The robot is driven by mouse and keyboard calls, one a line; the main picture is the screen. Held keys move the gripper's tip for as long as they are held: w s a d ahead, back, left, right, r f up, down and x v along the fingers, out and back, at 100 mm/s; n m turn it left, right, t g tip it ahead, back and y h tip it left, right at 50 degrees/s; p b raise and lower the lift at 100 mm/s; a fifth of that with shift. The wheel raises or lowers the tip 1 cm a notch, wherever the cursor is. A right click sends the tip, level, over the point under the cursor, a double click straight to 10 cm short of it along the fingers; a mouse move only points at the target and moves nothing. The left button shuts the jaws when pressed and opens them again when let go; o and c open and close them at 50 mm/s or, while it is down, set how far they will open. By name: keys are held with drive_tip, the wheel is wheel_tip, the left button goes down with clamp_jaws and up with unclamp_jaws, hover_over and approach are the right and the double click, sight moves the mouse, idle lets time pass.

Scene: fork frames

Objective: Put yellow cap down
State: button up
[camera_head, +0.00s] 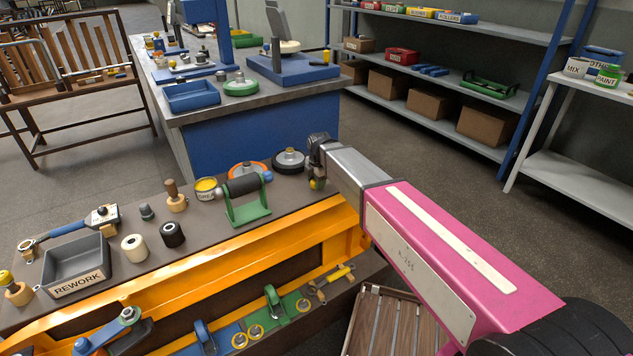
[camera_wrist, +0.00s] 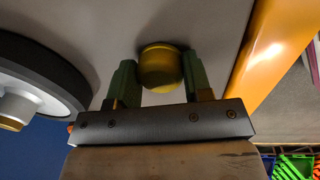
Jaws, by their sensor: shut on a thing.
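The yellow cap (camera_wrist: 160,66) is a rounded, dull yellow piece in the wrist view, between the two green fingers of my gripper (camera_wrist: 160,76). The gripper is shut on it. In the head view my gripper (camera_head: 318,172) is at the right end of the brown bench top (camera_head: 110,270), and a bit of the yellow cap (camera_head: 317,184) shows under it. I cannot tell whether the cap touches the bench top.
A black-rimmed wheel (camera_head: 289,160) lies just left of my gripper; it also shows in the wrist view (camera_wrist: 40,75). A green roller stand (camera_head: 247,210) and an orange-rimmed disc (camera_head: 240,170) are further left. The orange beam (camera_head: 210,262) runs along the bench front.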

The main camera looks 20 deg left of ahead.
drive_tip(key=o, duration=1.3)
drive_tip(key=shift+f, duration=0.1)
drive_tip(key=r, duration=0.8)
drive_tip(key=d+r, duration=0.1)
drive_tip(key=r, duration=0.3)
drive_tip(key=shift+s+r, duration=0.1)
drive_tip(key=shift+s, duration=0.3)
drive_tip(key=shift+d, duration=0.15)
drive_tip(key=d+f+m, duration=0.5)
drive_tip(key=d+m, duration=0.2)
drive_tip(key=d, duration=0.6)
drive_tip(key=d+f+m, duration=0.4)
drive_tip(key=d+m, duration=0.2)
drive_tip(key=d, duration=0.7)
drive_tip(key=s+d+f+m, duration=0.2)
drive_tip(key=s+d+m, duration=0.1)
drive_tip(key=d+m, duration=0.2)
drive_tip(key=s+d+f+m, duration=0.2)
drive_tip(key=s+d+m, duration=0.2)
drive_tip(key=d, duration=0.6)
drive_tip(key=s+d+f+m+h, duration=0.1)
drive_tip(key=s+d+f+m, duration=0.1)
drive_tip(key=s+d+m, duration=0.2)
drive_tip(key=shift+s+d+f+m+g, duration=0.1)
drive_tip(key=shift+d+f+m+g, duration=0.1)
drive_tip(key=shift+d+m, duration=0.55)
drive_tip(key=shift+d+f+m+g, duration=0.1)
drive_tip(key=shift+d+m+g, duration=0.2)
drive_tip(key=shift+d, duration=0.85)
